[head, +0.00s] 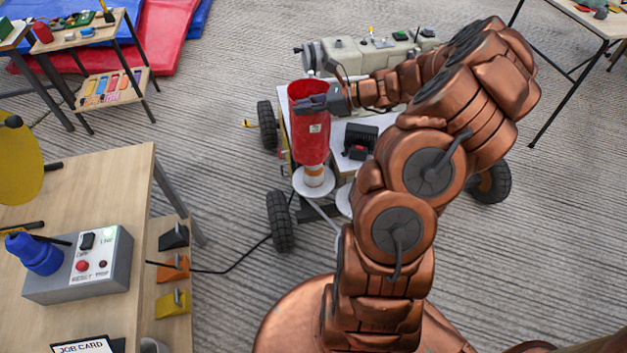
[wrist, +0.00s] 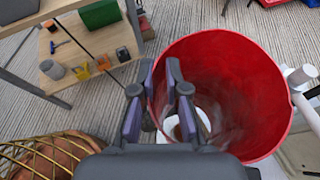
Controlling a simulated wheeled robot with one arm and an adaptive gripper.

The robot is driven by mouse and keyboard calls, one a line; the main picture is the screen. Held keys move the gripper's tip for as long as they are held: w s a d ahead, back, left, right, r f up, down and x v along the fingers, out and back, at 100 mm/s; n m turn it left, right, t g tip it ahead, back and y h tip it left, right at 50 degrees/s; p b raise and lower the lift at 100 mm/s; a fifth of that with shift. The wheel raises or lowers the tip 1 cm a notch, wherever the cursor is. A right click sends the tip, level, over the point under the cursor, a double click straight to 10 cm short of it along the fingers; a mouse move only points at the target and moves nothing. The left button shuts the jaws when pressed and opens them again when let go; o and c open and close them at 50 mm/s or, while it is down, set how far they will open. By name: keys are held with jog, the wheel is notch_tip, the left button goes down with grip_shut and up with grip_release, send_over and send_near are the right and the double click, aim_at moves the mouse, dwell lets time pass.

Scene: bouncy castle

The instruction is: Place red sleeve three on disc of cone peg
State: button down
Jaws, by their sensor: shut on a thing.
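The red sleeve (head: 309,140) is an open tube with a small white label, held roughly upright. My gripper (head: 313,103) is shut on its rim; in the wrist view the fingers (wrist: 158,98) straddle the left part of the sleeve wall (wrist: 235,55). Below the sleeve's bottom edge shows the orange-and-white lower part of the cone peg (head: 314,173), standing on a white disc (head: 314,187). A gap shows between sleeve and disc. Through the sleeve in the wrist view, part of the disc and a brownish peg show. The peg's top is hidden in the head view.
A wheeled cart (head: 345,130) carries the disc, a black device (head: 359,142) and a beige machine (head: 380,52) behind. A second white disc (head: 346,200) is close on the right, partly behind my arm. A wooden bench (head: 90,190) with a control box (head: 85,268) stands at left.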

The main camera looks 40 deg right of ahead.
jog(key=b, duration=0.1)
send_over(315, 144)
jog(key=w+a, duration=0.1)
jog(key=w, duration=0.1)
jog(key=f, duration=0.4)
jog(key=shift+s+a, duration=0.1)
jog(key=shift+s, duration=0.1)
jog(key=shift+f+b, duration=0.25)
jog(key=shift+b, duration=0.85)
jog(key=b, duration=0.6)
jog(key=shift+w+f, duration=0.1)
jog(key=shift+f, duration=0.05)
jog(key=b, duration=0.4)
jog(key=shift+s+r+b, duration=0.2)
jog(key=shift+r+b, duration=0.2)
jog(key=shift+b, duration=0.25)
notch_tip(315, 144, down, 10)
jog(key=b, duration=0.4)
jog(key=shift+r, duration=0.15)
jog(key=c, duration=1.2)
grip_release()
